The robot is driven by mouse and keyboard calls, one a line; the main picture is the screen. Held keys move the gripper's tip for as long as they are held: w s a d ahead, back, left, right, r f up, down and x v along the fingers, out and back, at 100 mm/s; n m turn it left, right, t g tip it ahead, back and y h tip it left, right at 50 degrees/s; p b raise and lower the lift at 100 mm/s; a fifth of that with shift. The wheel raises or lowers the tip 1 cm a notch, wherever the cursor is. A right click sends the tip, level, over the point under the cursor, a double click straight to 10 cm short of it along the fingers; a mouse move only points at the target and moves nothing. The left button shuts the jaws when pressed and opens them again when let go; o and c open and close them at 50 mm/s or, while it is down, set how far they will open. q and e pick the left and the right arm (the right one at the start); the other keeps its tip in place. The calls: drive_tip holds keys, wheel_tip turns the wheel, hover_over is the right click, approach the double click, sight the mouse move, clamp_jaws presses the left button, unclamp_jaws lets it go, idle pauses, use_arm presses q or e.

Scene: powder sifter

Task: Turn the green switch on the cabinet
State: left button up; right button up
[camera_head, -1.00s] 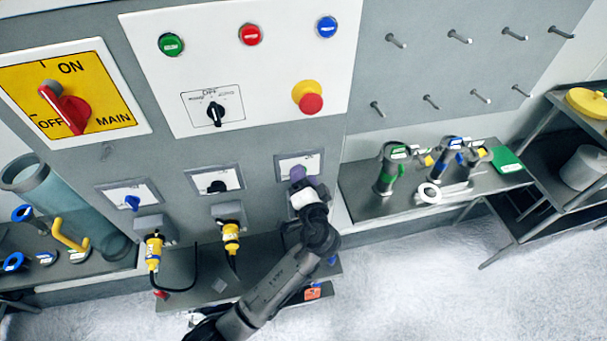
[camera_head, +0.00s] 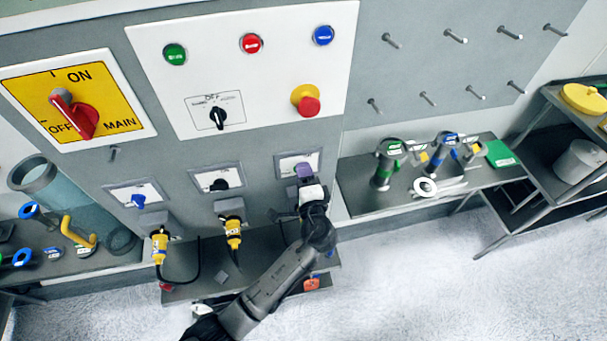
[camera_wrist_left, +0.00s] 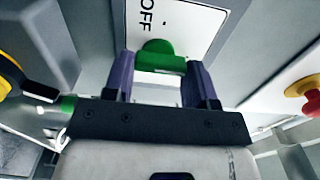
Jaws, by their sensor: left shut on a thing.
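The green switch (camera_wrist_left: 158,54) shows in the left wrist view as a green handle below a white plate (camera_wrist_left: 186,24) with the word OFF. My left gripper (camera_wrist_left: 160,62) has its two purple fingers on either side of the handle and is shut on it. In the head view my left gripper (camera_head: 305,171) is at the rightmost small white plate (camera_head: 286,162) on the cabinet's lower row. It hides the switch there. My right gripper is not in view.
To the left on that row are a black switch (camera_head: 219,185) and a blue switch (camera_head: 138,200), with yellow plugs (camera_head: 233,230) below. A red emergency button (camera_head: 308,105) sits above. A bench with tools (camera_head: 350,190) stands to the right.

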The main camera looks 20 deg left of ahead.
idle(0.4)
use_arm(q)
drive_tip(key=o, duration=0.9)
drive_tip(key=shift+b+v, duration=1.8)
drive_tip(key=shift+v, duration=5.1)
